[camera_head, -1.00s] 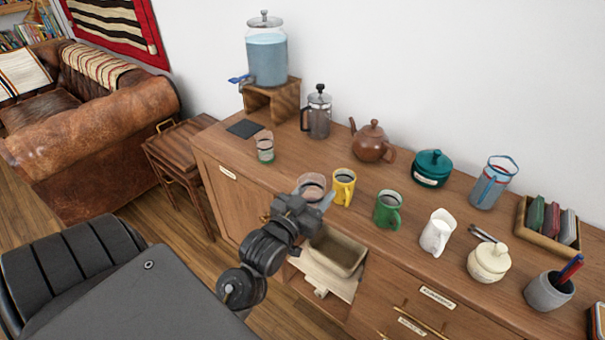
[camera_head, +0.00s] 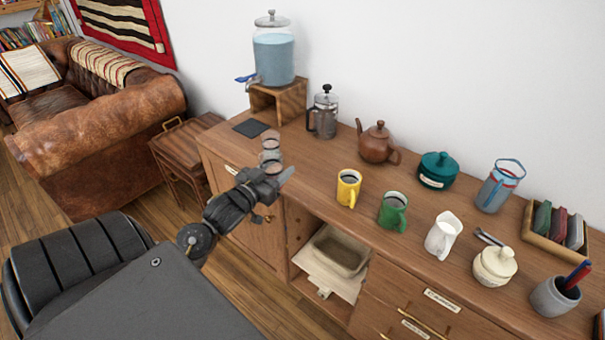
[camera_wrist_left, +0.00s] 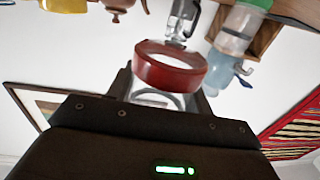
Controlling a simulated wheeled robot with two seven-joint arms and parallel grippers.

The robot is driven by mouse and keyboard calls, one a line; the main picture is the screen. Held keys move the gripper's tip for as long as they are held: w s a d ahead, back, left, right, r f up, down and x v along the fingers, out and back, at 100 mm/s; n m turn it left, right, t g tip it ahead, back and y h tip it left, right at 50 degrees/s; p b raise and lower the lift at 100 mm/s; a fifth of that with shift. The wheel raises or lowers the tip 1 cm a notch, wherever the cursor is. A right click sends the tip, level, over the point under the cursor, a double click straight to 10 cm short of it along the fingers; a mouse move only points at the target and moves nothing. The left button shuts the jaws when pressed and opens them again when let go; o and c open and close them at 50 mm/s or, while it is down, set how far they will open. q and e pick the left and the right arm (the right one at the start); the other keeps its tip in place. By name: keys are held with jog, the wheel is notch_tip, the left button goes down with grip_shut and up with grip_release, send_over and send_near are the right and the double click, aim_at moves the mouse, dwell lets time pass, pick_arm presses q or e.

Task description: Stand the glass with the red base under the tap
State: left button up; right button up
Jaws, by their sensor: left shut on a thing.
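My left gripper (camera_head: 279,179) is shut on a clear glass (camera_head: 272,166), held near the front left part of the sideboard. In the left wrist view, which looks upside down, this glass shows a thick red base (camera_wrist_left: 170,68). A second clear glass (camera_head: 270,144) stands just behind the held one; in the wrist view it has a green base (camera_wrist_left: 256,3). The water dispenser (camera_head: 273,58) stands on a wooden stand, and its blue tap (camera_head: 244,79) points left. A dark square mat (camera_head: 250,128) lies below the tap. My right gripper is out of view.
A French press (camera_head: 324,112) stands right of the wooden stand (camera_head: 291,101). A teapot (camera_head: 375,143), a yellow mug (camera_head: 347,188) and a green mug (camera_head: 392,211) stand farther right. An open compartment with a bin (camera_head: 340,252) is below the sideboard top.

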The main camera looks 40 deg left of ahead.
pick_arm(q)
jog(key=w+f, duration=0.1)
jog(key=w, duration=0.2)
jog(key=w+f, duration=0.2)
jog(key=w, duration=0.2)
jog(key=w+a+f, duration=0.1)
jog(key=w+f, duration=0.1)
jog(key=w, duration=0.1)
jog(key=shift+w+f, duration=0.2)
jog(key=shift+w, duration=0.05)
jog(key=w+f, duration=0.1)
jog(key=w+p, duration=0.1)
jog(key=w, duration=0.1)
jog(key=shift+f, duration=0.35)
jog(key=shift+s, duration=0.1)
jog(key=shift+f, duration=0.15)
jog(key=o, duration=1.1)
jog(key=shift+f, duration=0.1)
